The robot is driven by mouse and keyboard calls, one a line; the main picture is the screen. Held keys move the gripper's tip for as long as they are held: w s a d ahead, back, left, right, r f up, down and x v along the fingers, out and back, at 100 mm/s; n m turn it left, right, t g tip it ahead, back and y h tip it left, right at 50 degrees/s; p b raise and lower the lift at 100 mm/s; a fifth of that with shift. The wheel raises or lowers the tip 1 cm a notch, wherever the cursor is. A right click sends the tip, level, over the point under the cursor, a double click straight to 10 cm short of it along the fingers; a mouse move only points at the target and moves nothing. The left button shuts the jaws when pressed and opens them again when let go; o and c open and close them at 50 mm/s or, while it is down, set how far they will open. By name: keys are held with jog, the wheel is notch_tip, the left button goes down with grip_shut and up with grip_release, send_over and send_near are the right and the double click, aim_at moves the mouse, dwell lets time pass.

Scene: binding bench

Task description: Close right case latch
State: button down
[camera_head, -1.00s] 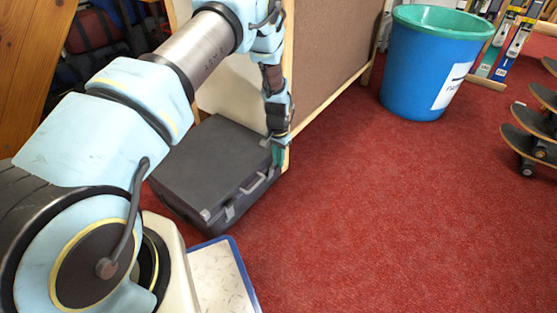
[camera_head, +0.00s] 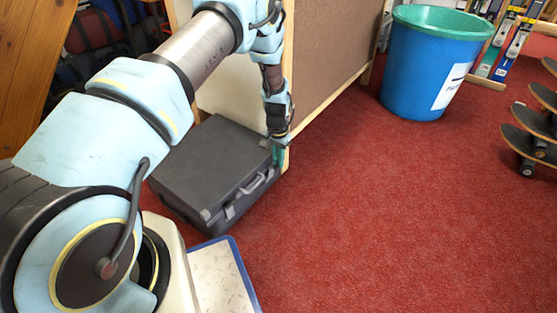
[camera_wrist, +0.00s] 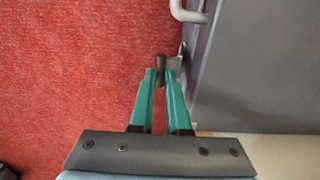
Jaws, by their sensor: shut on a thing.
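A dark grey case (camera_head: 212,165) lies flat on the red floor with its lid down. Its handle (camera_head: 253,183) is on the front side and also shows in the wrist view (camera_wrist: 186,12). One metal latch (camera_head: 206,215) shows at the front left corner. My gripper (camera_head: 278,157) is at the far right end of the front side. In the wrist view, the green fingers of my gripper (camera_wrist: 162,72) are close together on the right latch (camera_wrist: 175,63), beside the case wall. The fingertips partly hide this latch, so its exact position is unclear.
A brown board with a wooden frame (camera_head: 330,50) stands right behind the case. A blue bin (camera_head: 425,75) and several skateboards (camera_head: 535,130) are farther right. A blue-edged pale panel (camera_head: 222,275) is in front of the case. The red carpet between is clear.

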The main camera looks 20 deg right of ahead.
jog(key=shift+w+a+r+g+p, duration=0.1)
jog(key=shift+w+a+g+p, duration=0.15)
jog(key=shift+w, duration=0.3)
jog(key=shift+w+a+r+g+p, duration=0.15)
jog(key=shift+w+a, duration=0.2)
jog(key=shift+w, duration=0.3)
